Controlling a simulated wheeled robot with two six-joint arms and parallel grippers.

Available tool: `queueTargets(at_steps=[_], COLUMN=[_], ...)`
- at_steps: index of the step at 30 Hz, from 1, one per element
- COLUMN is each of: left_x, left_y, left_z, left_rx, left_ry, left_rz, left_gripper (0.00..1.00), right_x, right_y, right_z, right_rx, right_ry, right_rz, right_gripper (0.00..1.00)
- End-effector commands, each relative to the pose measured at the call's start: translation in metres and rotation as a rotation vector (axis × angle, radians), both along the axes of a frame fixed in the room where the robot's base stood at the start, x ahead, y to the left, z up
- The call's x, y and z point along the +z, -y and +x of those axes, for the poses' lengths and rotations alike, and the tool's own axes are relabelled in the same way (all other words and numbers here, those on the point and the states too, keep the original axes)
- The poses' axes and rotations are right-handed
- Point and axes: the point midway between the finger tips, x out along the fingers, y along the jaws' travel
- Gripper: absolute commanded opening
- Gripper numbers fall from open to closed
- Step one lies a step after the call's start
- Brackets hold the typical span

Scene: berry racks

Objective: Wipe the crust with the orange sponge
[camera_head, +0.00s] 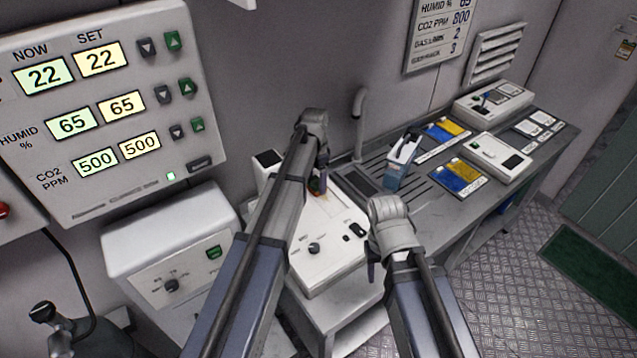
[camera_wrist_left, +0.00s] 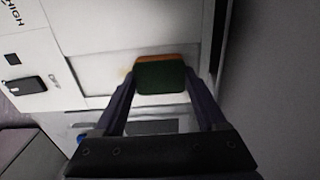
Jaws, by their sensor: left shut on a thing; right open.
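My left gripper (camera_head: 319,178) reaches down over a white machine (camera_head: 330,262) with a knob and switches. It is shut on the sponge (camera_wrist_left: 160,78), which shows a dark green face and an orange edge in the left wrist view. In the head view only a small part of the sponge (camera_head: 315,186) shows. The sponge is at the machine's pale recessed panel (camera_wrist_left: 97,68); I cannot tell whether it touches. A faint tan patch (camera_wrist_left: 124,71), perhaps the crust, shows just left of the sponge; the rest may be hidden. My right gripper (camera_head: 374,262) is open and empty at the machine's right.
A grey slatted bench (camera_head: 437,180) runs to the right, with a blue and white container (camera_head: 402,162), blue and yellow cards (camera_head: 458,178) and white devices (camera_head: 498,157). A curved grey pipe (camera_head: 358,125) rises behind the machine. A large display panel (camera_head: 105,110) is at the left.

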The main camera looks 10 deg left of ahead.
Motion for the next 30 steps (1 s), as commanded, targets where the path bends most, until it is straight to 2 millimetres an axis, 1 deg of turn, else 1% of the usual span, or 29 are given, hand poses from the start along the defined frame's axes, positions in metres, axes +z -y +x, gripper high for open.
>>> queueTargets(at_steps=[2,8,13,21,30], left_x=[0.003,0.001,0.0,-0.002,-0.002], left_y=[-0.002,0.0,0.008,0.026,0.032], left_z=[0.001,-0.001,-0.009,-0.026,-0.031], left_rx=[0.001,0.001,-0.001,-0.002,-0.003], left_ry=[0.003,0.002,0.001,-0.002,-0.006], left_rz=[0.003,0.002,0.001,-0.002,-0.004], left_gripper=[0.29,0.29,0.29,0.29,0.29], right_x=[0.003,0.001,0.0,-0.002,-0.002], right_y=[0.0,0.0,0.0,0.0,0.0], right_z=[0.0,0.0,0.0,0.0,0.0], right_rx=[0.0,0.0,0.0,0.0,0.0], right_ry=[0.0,0.0,0.0,0.0,0.0], right_rz=[0.0,0.0,0.0,0.0,0.0], right_gripper=[0.5,0.5,0.5,0.5,0.5])
